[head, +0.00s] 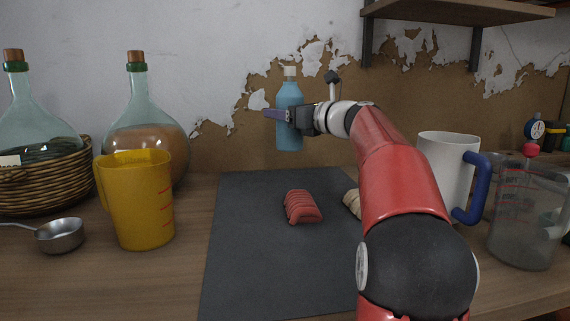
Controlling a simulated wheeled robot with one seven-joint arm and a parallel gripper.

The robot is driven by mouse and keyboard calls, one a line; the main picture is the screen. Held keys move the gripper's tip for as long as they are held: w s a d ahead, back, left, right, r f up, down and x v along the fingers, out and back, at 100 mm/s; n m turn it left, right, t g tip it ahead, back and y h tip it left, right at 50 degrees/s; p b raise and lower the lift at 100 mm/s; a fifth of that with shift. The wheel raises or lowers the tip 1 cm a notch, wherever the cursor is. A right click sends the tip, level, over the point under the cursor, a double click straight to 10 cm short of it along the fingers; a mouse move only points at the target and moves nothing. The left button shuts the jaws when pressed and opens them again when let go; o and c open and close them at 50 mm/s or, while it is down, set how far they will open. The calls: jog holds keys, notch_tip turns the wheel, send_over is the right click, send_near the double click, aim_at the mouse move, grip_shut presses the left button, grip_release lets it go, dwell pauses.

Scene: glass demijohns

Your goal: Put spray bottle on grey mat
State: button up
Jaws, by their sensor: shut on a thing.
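The spray bottle (289,92) is light blue with a pale cap and is upright in the head view. My gripper (285,115) reaches in from the right and is shut on the bottle around its middle. The bottle's base shows against the wall, above the far edge of the grey mat (255,245), so it appears held off the surface. The mat lies flat on the wooden counter. My arm hides part of its right side.
A red sliced item (302,207) lies on the mat, with a pale item (352,203) partly behind my arm. A yellow jug (136,200) stands left of the mat. A white mug (446,165) and a clear measuring jug (527,220) stand right. The mat's left and front are clear.

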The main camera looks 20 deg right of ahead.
notch_tip(320, 180, down, 10)
jog(key=shift+f+b, duration=0.1)
jog(key=shift+b, duration=1)
jog(key=shift+f, duration=0.1)
jog(key=o, duration=1.5)
jog(key=shift+c, duration=0.2)
jog(key=b+v, duration=0.1)
jog(key=v, duration=1.1)
